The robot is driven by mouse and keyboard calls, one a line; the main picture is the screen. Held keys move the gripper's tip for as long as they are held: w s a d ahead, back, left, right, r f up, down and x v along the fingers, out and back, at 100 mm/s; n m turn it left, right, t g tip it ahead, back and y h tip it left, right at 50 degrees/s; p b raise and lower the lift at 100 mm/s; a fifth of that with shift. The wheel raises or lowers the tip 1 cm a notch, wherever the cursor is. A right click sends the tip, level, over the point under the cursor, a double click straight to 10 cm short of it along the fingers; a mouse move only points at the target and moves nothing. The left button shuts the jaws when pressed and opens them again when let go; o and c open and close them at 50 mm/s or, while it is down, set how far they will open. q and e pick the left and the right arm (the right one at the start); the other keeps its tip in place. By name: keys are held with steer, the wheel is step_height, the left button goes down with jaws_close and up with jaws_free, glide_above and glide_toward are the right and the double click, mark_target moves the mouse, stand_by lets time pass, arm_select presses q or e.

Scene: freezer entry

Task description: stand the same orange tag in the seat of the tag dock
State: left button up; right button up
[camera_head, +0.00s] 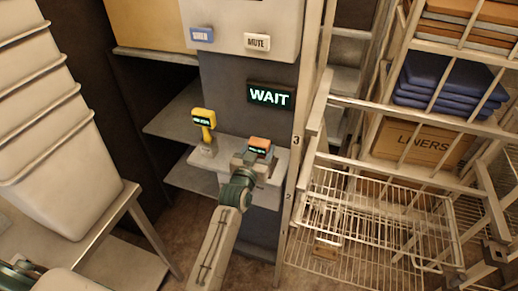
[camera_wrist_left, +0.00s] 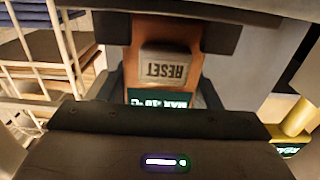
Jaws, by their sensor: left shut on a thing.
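The orange tag (camera_head: 260,144) has a small dark display with green text and is over the right part of a pale grey ledge (camera_head: 226,155), apparently the tag dock. My left gripper (camera_head: 254,156) is shut on it. In the left wrist view, the orange tag (camera_wrist_left: 168,78) shows an upside-down RESET button and a lit display, between the dark fingers of the left gripper (camera_wrist_left: 168,32). The tag's lower end and any seat under it are hidden, so I cannot tell whether it touches the ledge. My right gripper is not in view.
A WAIT sign (camera_head: 270,96) and SIREN (camera_head: 202,35) and MUTE (camera_head: 257,41) buttons are above. Wire racks (camera_head: 370,215) stand right, white bins (camera_head: 55,150) left.

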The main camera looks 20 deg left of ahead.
arm_select(q)
steer(key=o, duration=0.9)
steer(key=shift+o, duration=0.2)
